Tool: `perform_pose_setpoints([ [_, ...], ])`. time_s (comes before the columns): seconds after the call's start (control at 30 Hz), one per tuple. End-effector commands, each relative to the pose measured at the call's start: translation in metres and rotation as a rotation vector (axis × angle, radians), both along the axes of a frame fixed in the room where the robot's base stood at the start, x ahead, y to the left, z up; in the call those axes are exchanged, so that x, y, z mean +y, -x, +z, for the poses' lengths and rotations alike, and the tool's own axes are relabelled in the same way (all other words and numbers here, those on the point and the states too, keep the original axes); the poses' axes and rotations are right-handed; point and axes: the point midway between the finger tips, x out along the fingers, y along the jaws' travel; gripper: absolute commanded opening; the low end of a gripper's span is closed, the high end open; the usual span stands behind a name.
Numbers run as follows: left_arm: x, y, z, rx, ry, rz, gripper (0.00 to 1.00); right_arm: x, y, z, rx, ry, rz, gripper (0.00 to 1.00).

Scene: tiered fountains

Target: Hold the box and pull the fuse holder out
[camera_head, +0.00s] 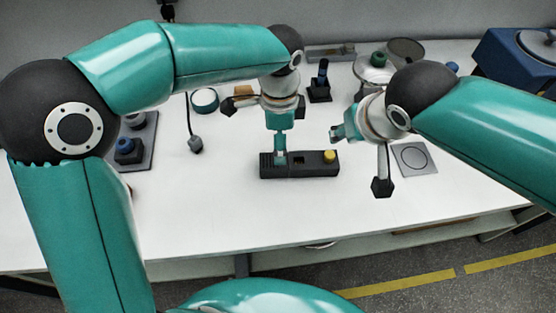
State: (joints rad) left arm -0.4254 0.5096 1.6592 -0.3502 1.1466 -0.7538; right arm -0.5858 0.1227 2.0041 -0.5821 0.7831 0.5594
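A long black box (300,171) lies on the white table in the middle of the view. A round yellow cap (329,156), which looks like the fuse holder's top, sits at the right end of the box. My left gripper (280,157) points down at the left part of the box, with its teal fingers at the top face. The fingers look close together, but I cannot tell whether they grip the box. My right gripper (337,133) is above and behind the yellow cap, pointing left and apart from the box. Its finger opening is unclear.
The white table (230,215) is clear in front of the box. A grey plate with a circle (415,158) lies to the right. A blue machine (510,60) occupies the back right.

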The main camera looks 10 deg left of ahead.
Motion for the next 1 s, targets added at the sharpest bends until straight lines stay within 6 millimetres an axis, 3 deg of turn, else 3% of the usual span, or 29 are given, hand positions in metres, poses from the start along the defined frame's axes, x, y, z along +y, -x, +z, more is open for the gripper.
perform_pose_setpoints([
  [0.2,0.001,0.001,-0.045,0.004,-0.001,0.0,0.85,0.0,0.0,0.0,0.001,0.0,-0.001,0.42],
  [0.43,0.0,0.001,-0.079,0.003,-0.001,0.0,0.85,0.0,0.0,0.0,0.001,0.0,-0.001,0.42],
  [0.63,0.0,0.0,-0.091,0.001,0.0,0.0,0.85,0.0,0.0,0.0,0.001,0.0,-0.001,0.42],
  [0.93,0.0,0.0,-0.093,0.0,0.001,0.0,0.85,0.0,0.0,0.0,0.001,0.0,-0.001,0.42],
  [1.0,0.0,0.0,-0.093,0.0,0.001,0.0,0.74,0.0,0.0,0.0,0.001,0.0,-0.001,0.42],
])
